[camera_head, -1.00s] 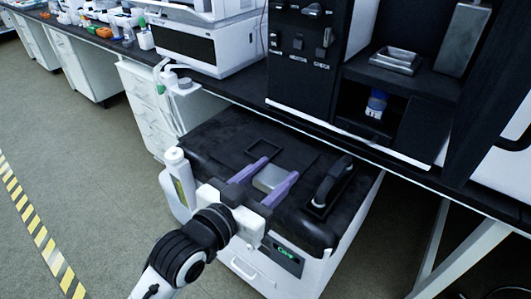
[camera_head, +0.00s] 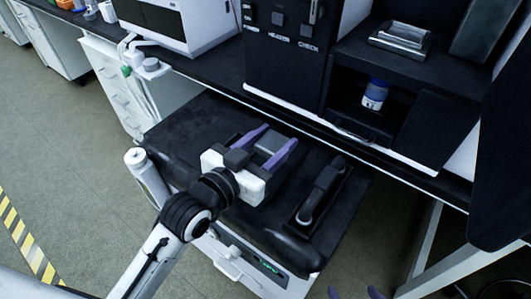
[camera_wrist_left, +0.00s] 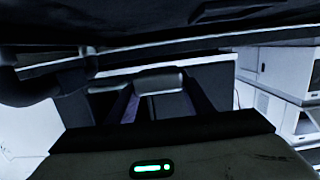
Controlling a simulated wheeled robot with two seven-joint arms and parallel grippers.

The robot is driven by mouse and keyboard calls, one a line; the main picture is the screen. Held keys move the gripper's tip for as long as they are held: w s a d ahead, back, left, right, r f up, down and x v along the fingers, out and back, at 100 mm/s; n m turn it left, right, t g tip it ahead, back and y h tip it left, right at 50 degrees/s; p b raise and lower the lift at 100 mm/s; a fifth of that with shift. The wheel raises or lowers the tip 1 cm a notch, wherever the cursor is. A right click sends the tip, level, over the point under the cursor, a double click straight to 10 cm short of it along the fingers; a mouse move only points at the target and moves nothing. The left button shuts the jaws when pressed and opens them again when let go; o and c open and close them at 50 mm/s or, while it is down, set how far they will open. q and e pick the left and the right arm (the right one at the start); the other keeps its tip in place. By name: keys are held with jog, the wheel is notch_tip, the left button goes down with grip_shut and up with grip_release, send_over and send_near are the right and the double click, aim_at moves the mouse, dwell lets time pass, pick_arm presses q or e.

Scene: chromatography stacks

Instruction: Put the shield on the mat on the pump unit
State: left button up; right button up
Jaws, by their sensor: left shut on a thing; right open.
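My left gripper (camera_head: 275,146) is shut on the shield (camera_head: 272,139), a small grey piece between its purple fingers. The shield also shows as a grey rounded edge in the left wrist view (camera_wrist_left: 160,80). The gripper is over the black top of the pump unit (camera_head: 185,133), a white cabinet below the bench. I cannot tell whether the shield touches that top. I cannot make out the mat clearly against the black surface; the gripper may hide part of it. Purple fingertips of my right gripper (camera_head: 355,293) show apart at the bottom edge, open and empty.
A black handle (camera_head: 318,192) stands up on the unit's top, right of my left gripper. A white cylinder (camera_head: 147,172) is at its left side. The bench edge (camera_head: 300,128) overhangs behind. A bottle (camera_head: 375,94) and a silver tray (camera_head: 400,38) are in the black stack.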

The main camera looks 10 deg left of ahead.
pick_arm(q)
notch_tip(320, 180, down, 2)
notch_tip(320, 180, down, 4)
jog(key=shift+r+b, duration=0.1)
jog(key=shift+b, duration=0.7)
pick_arm(e)
jog(key=shift+s+f, duration=0.2)
jog(key=shift+f, duration=0.35)
pick_arm(q)
jog(key=o, duration=1.3)
